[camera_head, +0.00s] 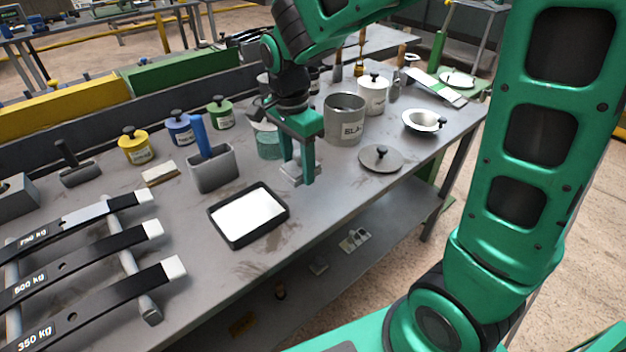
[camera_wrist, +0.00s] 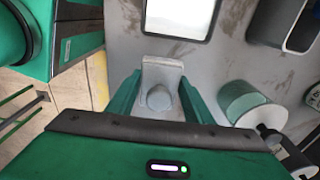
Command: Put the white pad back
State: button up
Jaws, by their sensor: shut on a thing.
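My gripper (camera_head: 299,172) is shut on a pale grey-white pad (camera_head: 293,178) with a rounded knob, low over the workbench. In the wrist view the pad (camera_wrist: 161,68) sits between the two green fingers (camera_wrist: 158,98), its flat plate showing beyond the knob. I cannot tell whether its underside touches the bench. A shallow black tray (camera_head: 262,231) with a flat white surface inside lies to the left of my gripper; its edge also shows at the top of the wrist view (camera_wrist: 178,38).
A grey holder (camera_head: 213,173) with a blue handle and a glass jar (camera_head: 269,146) stand near my gripper. A grey can (camera_head: 345,127) and round lid (camera_head: 381,160) are to the right. Leaf springs (camera_head: 100,285) with pale ends fill the left. Bare bench (camera_head: 325,205) lies in front.

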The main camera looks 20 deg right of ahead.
send_over(316, 192)
notch_tip(316, 192, down, 2)
jog(key=shift+w+a+f, duration=0.1)
jog(key=shift+w+f, duration=0.05)
jog(key=shift+f, duration=2.1)
jog(key=shift+f, duration=0.2)
